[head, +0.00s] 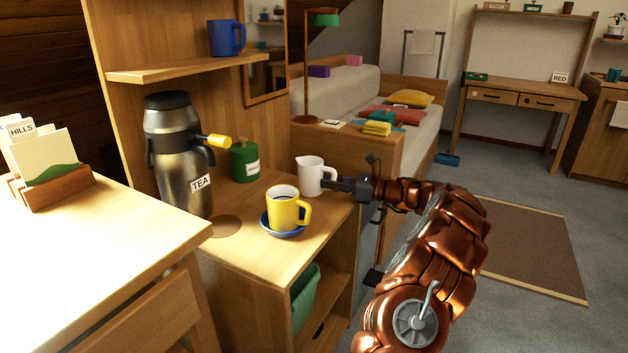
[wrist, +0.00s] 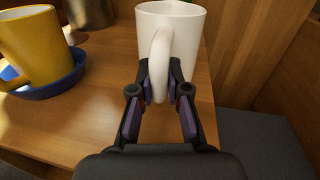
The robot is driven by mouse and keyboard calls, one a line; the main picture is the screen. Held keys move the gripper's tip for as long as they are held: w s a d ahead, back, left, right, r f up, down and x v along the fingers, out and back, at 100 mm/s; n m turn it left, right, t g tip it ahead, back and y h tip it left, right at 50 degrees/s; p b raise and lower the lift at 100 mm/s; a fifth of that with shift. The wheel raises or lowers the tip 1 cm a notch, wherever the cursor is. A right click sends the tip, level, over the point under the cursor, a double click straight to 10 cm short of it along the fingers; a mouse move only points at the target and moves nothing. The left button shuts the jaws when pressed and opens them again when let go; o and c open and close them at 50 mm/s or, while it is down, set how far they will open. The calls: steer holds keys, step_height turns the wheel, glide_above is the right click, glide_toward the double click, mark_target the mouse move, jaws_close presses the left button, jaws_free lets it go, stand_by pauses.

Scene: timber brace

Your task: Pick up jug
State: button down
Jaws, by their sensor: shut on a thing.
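The white jug (head: 311,174) stands upright on the wooden cabinet top, near its right side. In the wrist view the jug (wrist: 178,32) is straight ahead with its handle towards me. My gripper (head: 338,185) reaches in from the right at the jug's handle. In the wrist view my gripper (wrist: 160,92) is shut on the handle, with one finger on each side of it. The jug's base is partly hidden by the handle and fingers in the wrist view, and I cannot tell there whether it touches the cabinet top.
A yellow mug (head: 284,211) on a blue saucer (head: 265,226) stands close to the jug, at its front left. A green canister (head: 244,161) and a steel tea flask (head: 181,160) stand further left. A wooden bed end (head: 350,150) is behind. Open floor (head: 480,310) lies right.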

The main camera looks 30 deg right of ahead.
steer(key=shift+r, duration=0.15)
stand_by(0.5)
step_height(320, 180, up, 10)
steer(key=p, duration=0.4)
